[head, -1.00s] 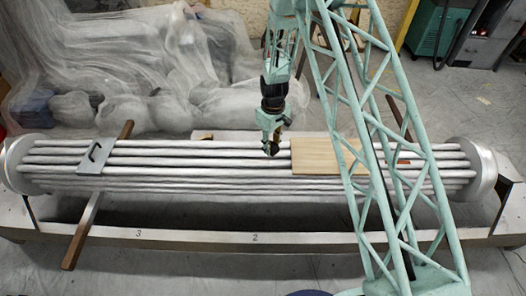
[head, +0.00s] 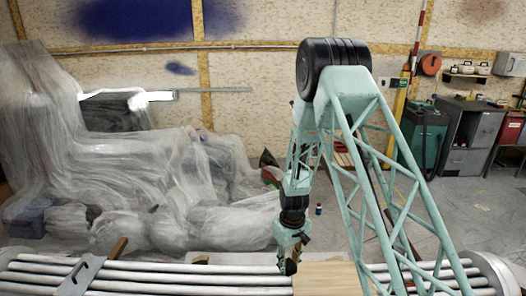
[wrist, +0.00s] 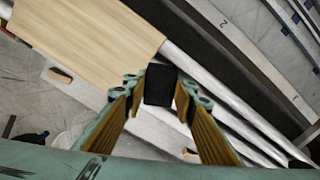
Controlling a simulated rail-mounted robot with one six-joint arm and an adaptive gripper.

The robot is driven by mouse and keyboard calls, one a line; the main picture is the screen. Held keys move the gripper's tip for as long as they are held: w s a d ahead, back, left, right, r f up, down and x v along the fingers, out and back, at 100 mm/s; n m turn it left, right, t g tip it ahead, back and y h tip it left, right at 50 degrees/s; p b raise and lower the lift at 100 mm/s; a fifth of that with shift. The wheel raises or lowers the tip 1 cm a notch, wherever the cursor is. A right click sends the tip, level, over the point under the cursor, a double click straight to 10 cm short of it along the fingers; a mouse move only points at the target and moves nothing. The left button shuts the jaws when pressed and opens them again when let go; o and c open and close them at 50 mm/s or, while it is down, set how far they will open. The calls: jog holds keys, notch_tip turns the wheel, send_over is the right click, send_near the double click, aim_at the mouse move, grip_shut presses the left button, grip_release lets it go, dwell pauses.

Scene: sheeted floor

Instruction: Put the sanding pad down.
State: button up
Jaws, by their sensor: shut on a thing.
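The sanding pad is a small dark block (wrist: 160,84) between the two fingertips of my gripper (wrist: 159,92) in the wrist view. My gripper is shut on it. In the head view, my gripper (head: 289,256) points down with the dark pad (head: 291,268) at its tip, by the left edge of a light wooden board (head: 328,280). The board also shows in the wrist view (wrist: 85,35), at the upper left. The pad appears to be above the silver pipes (head: 190,276); whether it touches anything cannot be told.
A grey plate with a handle (head: 78,277) lies across the pipes at the left. Plastic-sheeted heaps (head: 130,190) stand behind the pipes. Grey cabinets (head: 468,135) stand at the back right, with open floor (head: 440,210) before them.

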jog(key=s+d+r+m, duration=0.5)
jog(key=d+r, duration=0.5)
jog(key=shift+s+d+m, duration=0.15)
jog(key=shift+d+m, duration=0.15)
jog(key=shift+d, duration=0.1)
